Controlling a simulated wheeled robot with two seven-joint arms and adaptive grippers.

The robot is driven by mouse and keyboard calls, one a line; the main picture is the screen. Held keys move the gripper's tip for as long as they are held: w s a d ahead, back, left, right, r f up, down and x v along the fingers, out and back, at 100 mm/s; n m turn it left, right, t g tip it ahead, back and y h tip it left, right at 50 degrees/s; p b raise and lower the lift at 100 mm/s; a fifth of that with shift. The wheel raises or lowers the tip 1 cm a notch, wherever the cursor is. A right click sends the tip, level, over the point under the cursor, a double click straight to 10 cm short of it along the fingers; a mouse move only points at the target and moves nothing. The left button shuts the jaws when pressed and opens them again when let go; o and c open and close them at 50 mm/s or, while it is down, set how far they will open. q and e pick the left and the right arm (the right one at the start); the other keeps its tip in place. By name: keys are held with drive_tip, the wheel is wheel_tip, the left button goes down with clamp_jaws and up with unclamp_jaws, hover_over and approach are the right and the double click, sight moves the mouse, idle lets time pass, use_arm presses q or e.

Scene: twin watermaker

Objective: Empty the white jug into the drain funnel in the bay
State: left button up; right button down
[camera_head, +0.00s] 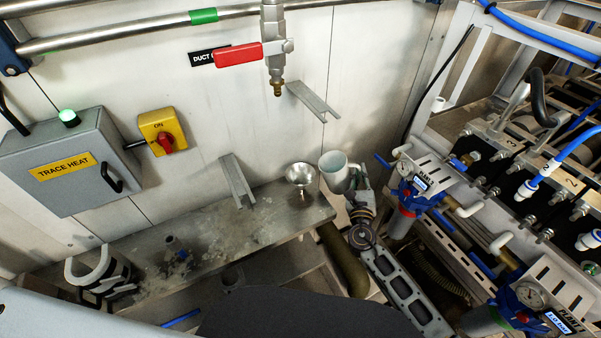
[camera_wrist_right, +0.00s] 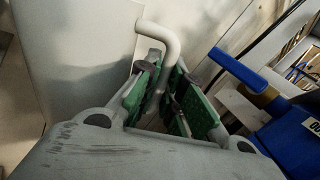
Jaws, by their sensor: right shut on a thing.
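The white jug (camera_head: 335,178) is just right of the metal drain funnel (camera_head: 300,177), its open mouth up in the head view; it looks roughly upright. My right gripper (camera_head: 359,184) is at the jug's right side, shut on its handle. In the right wrist view, the green-padded fingers of my right gripper (camera_wrist_right: 170,95) close around the jug's pale curved handle (camera_wrist_right: 160,38). The jug's contents cannot be seen. The funnel stands at the right end of a grey bench, apart from the jug. My left gripper is not in view.
The worn bench (camera_head: 235,228) runs along the wall. A bracket (camera_head: 238,182) is left of the funnel, and a red-handled valve (camera_head: 238,54) hangs above. Blue-topped filter housings (camera_head: 412,190) stand close right of my right arm. A grey trace heat box (camera_head: 65,165) is at left.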

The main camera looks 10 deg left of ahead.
sight(346, 177)
drive_tip(key=a+r+n+y+p, duration=0.1)
drive_tip(key=a+r+n+p, duration=0.1)
drive_tip(key=r+n, duration=0.1)
drive_tip(key=s+a+r+n+t+p, duration=0.1)
drive_tip(key=a+r+n+p, duration=0.1)
drive_tip(key=r, duration=0.4)
drive_tip(key=shift+s+n+y+p, duration=0.25)
drive_tip(key=shift+n+y+p, duration=0.25)
drive_tip(key=shift+n, duration=0.4)
drive_tip(key=shift+t, duration=0.3)
drive_tip(key=shift+a+n, duration=0.25)
drive_tip(key=shift+n, duration=0.05)
drive_tip(key=shift+s+d+r, duration=0.1)
drive_tip(key=shift+n+y, duration=0.3)
drive_tip(key=shift+n, duration=0.1)
drive_tip(key=shift+a+r+p, duration=0.2)
drive_tip(key=shift+a+p, duration=0.1)
drive_tip(key=shift+p, duration=0.1)
